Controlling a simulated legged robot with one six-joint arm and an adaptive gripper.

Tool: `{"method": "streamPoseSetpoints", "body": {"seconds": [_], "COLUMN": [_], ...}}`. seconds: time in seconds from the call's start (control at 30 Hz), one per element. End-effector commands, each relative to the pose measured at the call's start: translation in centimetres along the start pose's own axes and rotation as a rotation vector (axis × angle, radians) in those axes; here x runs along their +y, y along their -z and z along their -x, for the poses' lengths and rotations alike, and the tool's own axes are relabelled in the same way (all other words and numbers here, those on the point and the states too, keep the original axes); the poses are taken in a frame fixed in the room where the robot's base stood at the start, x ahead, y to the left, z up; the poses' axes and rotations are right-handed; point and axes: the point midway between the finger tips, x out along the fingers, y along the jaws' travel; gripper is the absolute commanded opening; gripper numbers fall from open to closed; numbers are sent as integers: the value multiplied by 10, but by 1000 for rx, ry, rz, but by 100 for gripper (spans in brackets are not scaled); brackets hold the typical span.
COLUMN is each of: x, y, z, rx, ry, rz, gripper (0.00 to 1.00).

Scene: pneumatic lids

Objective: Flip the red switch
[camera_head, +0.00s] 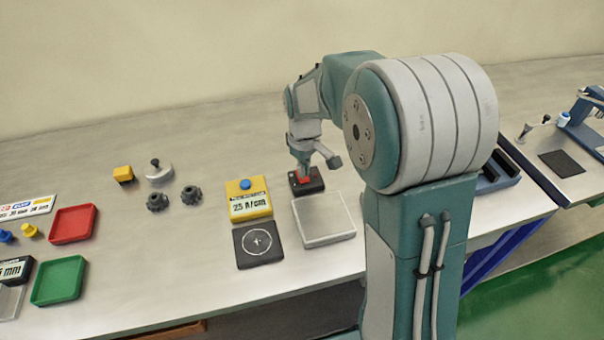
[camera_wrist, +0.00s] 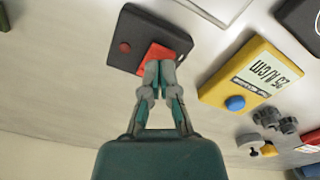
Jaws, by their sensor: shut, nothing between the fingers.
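The red switch (camera_head: 302,179) is set in a small black box on the table, in front of my arm. In the wrist view the red switch (camera_wrist: 155,58) shows as a red rocker on the black box (camera_wrist: 133,24), with a small round red spot beside it. My gripper (camera_wrist: 160,66) is shut and empty, with its fingertips over the near edge of the red switch. They look in contact or very close; I cannot tell which. The fingertips hide part of the switch. In the head view my gripper (camera_head: 304,172) points down at the box.
A light grey tray (camera_head: 324,219) stands just in front of the switch box. A yellow device (camera_head: 249,200) with a blue button and a black pad (camera_head: 258,244) stand to its left. Dark knobs (camera_head: 190,196) and a red tray (camera_head: 73,224) lie farther left. The table behind the box is clear.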

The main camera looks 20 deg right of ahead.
Motion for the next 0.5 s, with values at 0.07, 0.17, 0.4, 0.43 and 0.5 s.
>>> {"method": "streamPoseSetpoints", "body": {"seconds": [0.07, 0.17, 0.4, 0.43, 0.5], "x": [0, 0, 0, 0, 0], "y": [0, 0, 0, 0, 0], "z": [-1, -2, -5, -6, -7], "rx": [-1, -1, -1, -1, -1], "ry": [0, 0, 0, 0, 0], "rz": [0, 0, 0, 0, 0], "gripper": [0, 0, 0, 0, 0]}}
